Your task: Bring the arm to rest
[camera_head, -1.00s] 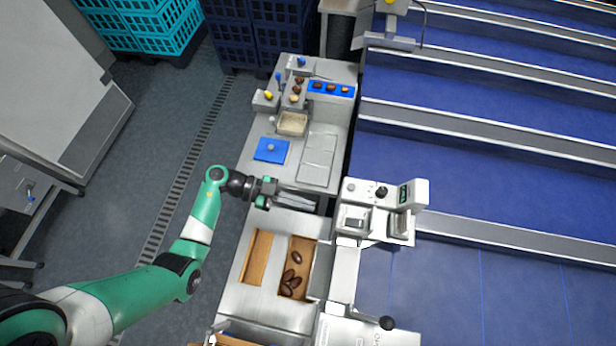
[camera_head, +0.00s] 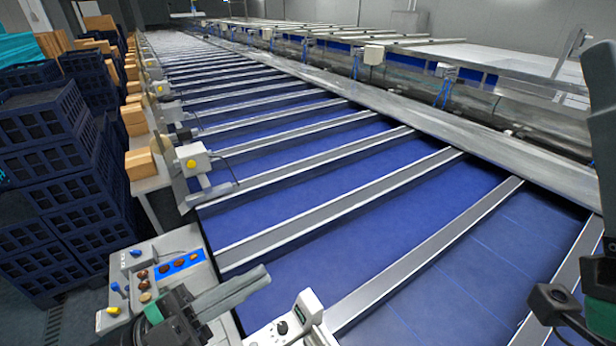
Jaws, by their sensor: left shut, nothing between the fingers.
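My left gripper (camera_head: 258,279) is at the bottom left of the head view. Its long grey fingers are shut with nothing between them and point up and to the right. They show over the edge between the steel bench (camera_head: 178,243) and the blue belt (camera_head: 300,225); their height cannot be told. The left arm behind the gripper is mostly cut off by the bottom edge. Part of my right arm (camera_head: 603,265) stands dark and green at the right edge; its fingers do not show.
A blue strip with dates (camera_head: 196,258) and small samples lie on the bench. A white instrument with a display (camera_head: 291,327) stands just right of the left gripper. Dark blue crates (camera_head: 45,130) are stacked at left. Steel dividers (camera_head: 345,205) cross the belt.

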